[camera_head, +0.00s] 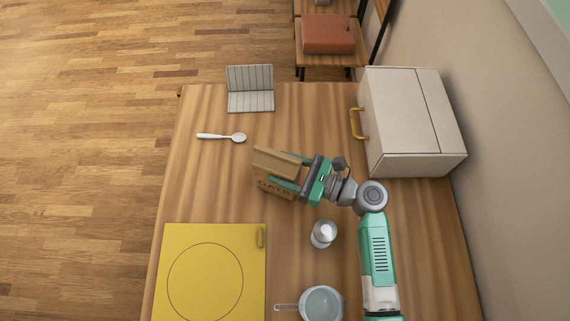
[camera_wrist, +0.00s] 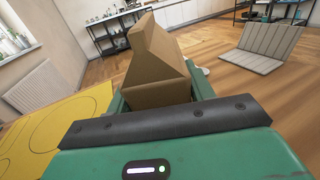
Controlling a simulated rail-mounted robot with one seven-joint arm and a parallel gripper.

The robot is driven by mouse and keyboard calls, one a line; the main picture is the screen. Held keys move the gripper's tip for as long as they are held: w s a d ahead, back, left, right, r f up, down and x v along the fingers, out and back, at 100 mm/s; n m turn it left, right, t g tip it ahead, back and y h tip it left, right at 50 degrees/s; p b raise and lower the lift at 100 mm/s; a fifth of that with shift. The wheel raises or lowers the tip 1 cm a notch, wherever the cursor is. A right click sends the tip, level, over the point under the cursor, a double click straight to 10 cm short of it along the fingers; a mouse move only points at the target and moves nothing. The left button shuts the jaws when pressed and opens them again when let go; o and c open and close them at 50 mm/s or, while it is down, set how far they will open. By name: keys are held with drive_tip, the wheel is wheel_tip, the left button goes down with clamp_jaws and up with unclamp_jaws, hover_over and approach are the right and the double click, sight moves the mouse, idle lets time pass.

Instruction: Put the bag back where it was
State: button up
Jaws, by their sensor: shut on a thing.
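The brown paper bag (camera_head: 272,172) is held in my gripper (camera_head: 288,181) over the middle of the wooden table. My gripper is shut on it, with a green finger showing along its side. In the wrist view the bag (camera_wrist: 155,70) stands out from between the green fingers of my gripper (camera_wrist: 158,100), with its folded, tapering top pointing away. Whether the bag touches the tabletop is not clear.
A spoon (camera_head: 222,137) and a grey slatted folded stand (camera_head: 250,90) lie toward the far edge. A white cabinet box (camera_head: 410,120) with a gold handle stands right. A yellow panel (camera_head: 205,275), metal shaker (camera_head: 323,234) and pan (camera_head: 322,304) are nearer. The left-centre table is clear.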

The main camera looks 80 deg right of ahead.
drive_tip(key=o, duration=1.2)
drive_tip(key=shift+f, duration=0.1)
drive_tip(key=shift+c, duration=0.2)
drive_tip(key=shift+s+r, duration=0.15)
drive_tip(key=shift+r, duration=0.05)
drive_tip(key=s+a+p, duration=0.1)
drive_tip(key=s+p, duration=0.1)
drive_tip(key=s, duration=0.9)
drive_tip(key=shift+s+a, duration=0.3)
drive_tip(key=shift+a, duration=0.1)
